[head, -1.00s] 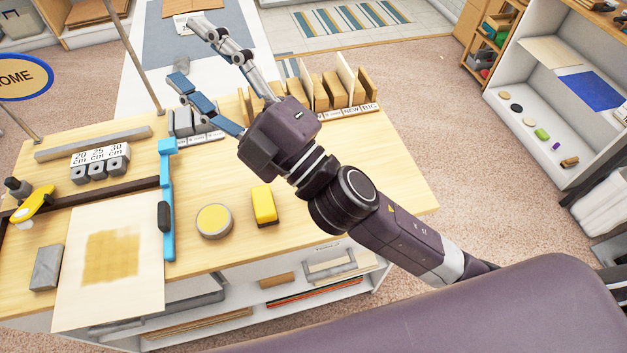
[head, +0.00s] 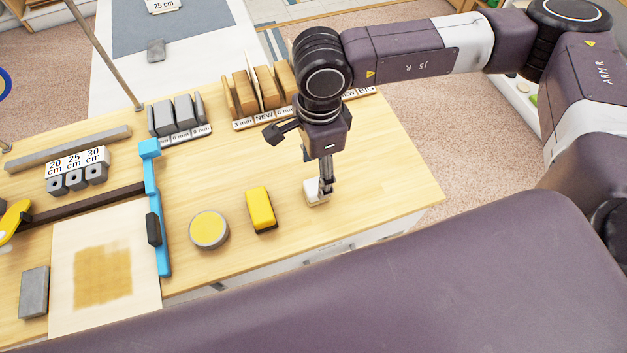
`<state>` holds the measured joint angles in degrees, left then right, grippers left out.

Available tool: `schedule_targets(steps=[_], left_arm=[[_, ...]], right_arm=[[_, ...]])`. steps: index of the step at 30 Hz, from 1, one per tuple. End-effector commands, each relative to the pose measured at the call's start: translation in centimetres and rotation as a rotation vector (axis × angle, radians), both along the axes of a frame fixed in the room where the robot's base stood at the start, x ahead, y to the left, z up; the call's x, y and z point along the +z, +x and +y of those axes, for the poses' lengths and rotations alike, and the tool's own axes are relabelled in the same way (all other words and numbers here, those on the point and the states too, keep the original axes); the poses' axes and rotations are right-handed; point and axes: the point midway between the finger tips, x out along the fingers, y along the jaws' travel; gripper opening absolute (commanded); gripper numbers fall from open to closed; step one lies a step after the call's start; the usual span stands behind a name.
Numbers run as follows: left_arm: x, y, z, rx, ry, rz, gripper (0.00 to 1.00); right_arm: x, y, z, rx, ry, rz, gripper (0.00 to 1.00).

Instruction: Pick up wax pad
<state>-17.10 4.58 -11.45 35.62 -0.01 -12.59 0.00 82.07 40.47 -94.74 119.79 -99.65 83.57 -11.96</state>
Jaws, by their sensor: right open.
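A small pale block (head: 315,198), which looks like the wax pad, lies on the wooden bench top right of the yellow block. My right gripper (head: 325,186) points straight down over it, with its fingertips at the block. The fingers partly cover the block, and I cannot tell whether they touch it. The right gripper is open. My left gripper is not in view.
A yellow block (head: 261,209) and a round yellow-topped tin (head: 209,229) stand to the left. A blue bar (head: 152,190) lies beside a pale sheet (head: 104,270). Upright brown pieces (head: 246,92) stand behind the gripper. The bench is clear to the right.

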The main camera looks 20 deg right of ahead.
Motion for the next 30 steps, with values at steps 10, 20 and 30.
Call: schedule_targets(steps=[10,20,30], left_arm=[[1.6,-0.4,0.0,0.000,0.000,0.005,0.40],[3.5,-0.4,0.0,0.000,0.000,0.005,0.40],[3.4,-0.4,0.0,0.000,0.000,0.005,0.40]], right_arm=[[-3.0,0.2,-0.4,-0.001,-0.022,-0.005,0.56],[-7.4,0.1,0.0,-0.001,-0.019,-0.006,0.56],[-7.7,0.1,0.0,0.000,-0.017,-0.007,0.47]])
